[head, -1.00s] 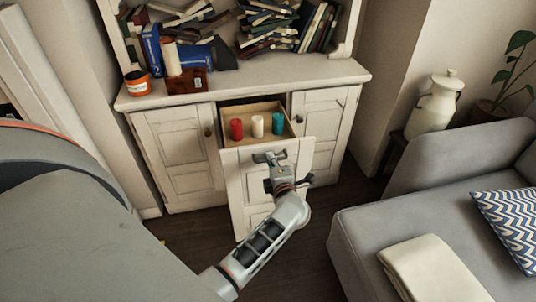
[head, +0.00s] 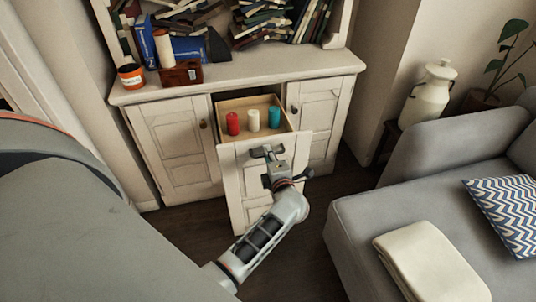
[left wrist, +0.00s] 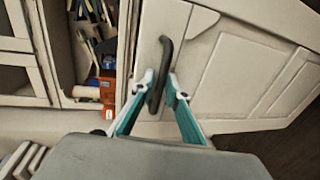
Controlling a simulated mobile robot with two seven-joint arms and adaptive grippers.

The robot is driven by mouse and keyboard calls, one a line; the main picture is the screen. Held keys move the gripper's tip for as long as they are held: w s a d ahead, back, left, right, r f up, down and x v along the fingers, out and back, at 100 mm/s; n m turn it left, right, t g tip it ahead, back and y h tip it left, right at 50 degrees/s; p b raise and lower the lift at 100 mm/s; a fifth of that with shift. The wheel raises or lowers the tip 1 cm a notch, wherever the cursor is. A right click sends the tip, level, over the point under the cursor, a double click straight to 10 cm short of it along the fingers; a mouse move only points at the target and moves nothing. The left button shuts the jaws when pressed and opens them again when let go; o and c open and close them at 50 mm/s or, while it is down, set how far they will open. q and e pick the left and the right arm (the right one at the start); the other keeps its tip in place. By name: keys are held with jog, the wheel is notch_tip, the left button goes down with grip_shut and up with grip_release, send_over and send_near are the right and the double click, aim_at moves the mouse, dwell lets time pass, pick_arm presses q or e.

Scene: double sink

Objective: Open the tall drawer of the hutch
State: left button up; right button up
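The tall drawer (head: 240,180) of the hutch is pulled out, tall front panel towards me. Its wooden box holds a red candle (head: 232,123), a white candle (head: 254,120) and a teal candle (head: 274,117), all upright. My left gripper (head: 267,152) is at the upper part of the drawer front. In the left wrist view its fingers (left wrist: 161,85) are closed around the dark bar handle (left wrist: 166,50), one on each side. My right gripper is not in view.
The hutch (head: 240,77) has a closed door on either side of the drawer. Books, an orange jar (head: 132,76) and a small brown box (head: 181,73) stand on top. A grey sofa (head: 370,215) is close on the right. Dark floor shows between.

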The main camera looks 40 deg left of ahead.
pick_arm(q)
jog(key=v, duration=0.7)
jog(key=shift+s+d, duration=0.15)
jog(key=shift+d, duration=0.05)
